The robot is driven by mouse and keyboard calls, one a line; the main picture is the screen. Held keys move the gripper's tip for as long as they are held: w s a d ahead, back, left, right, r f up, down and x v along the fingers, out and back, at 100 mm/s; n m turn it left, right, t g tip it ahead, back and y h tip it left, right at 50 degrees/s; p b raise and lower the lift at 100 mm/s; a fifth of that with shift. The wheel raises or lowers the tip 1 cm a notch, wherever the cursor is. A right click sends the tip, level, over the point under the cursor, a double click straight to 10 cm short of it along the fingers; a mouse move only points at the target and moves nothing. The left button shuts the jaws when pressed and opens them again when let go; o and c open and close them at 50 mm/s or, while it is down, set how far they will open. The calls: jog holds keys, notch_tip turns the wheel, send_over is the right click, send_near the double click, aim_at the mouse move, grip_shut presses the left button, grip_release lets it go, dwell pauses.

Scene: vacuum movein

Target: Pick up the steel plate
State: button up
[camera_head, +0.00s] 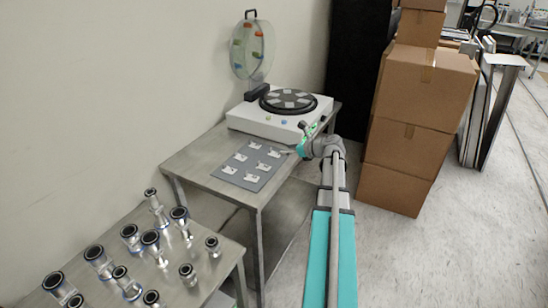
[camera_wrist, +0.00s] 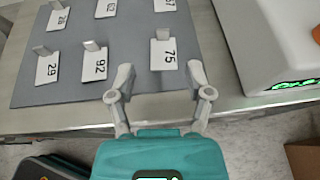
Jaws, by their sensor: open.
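The mat also shows on the steel table in the head view (camera_head: 247,166). I cannot tell from the pictures which plate is steel. In the wrist view, the plate on card 75 (camera_wrist: 162,34) is nearest my gripper. Others stand on card 92 (camera_wrist: 92,45) and card 29 (camera_wrist: 41,51). My gripper (camera_wrist: 161,75) is open and empty, its fingers spread at the mat's near edge, with card 75 just beyond them.
A white machine (camera_head: 262,121) with a round black disc (camera_head: 288,102) and a tilted clear lid stands behind the mat. A lower table (camera_head: 215,285) at the front left holds several metal fittings. Cardboard boxes (camera_head: 415,140) stand to the right of my arm.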

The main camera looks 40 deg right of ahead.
aim_at(271, 149)
jog(key=shift+b+x, duration=0.35)
jog(key=shift+x, duration=1.15)
jog(key=shift+d+b+x, duration=0.1)
jog(key=shift+b+x, duration=0.3)
jog(key=shift+x, duration=0.55)
jog(key=shift+d+b+x, duration=0.15)
jog(key=shift+b+x, duration=0.2)
jog(key=shift+x, duration=1.4)
jog(key=shift+r, duration=0.1)
grip_shut()
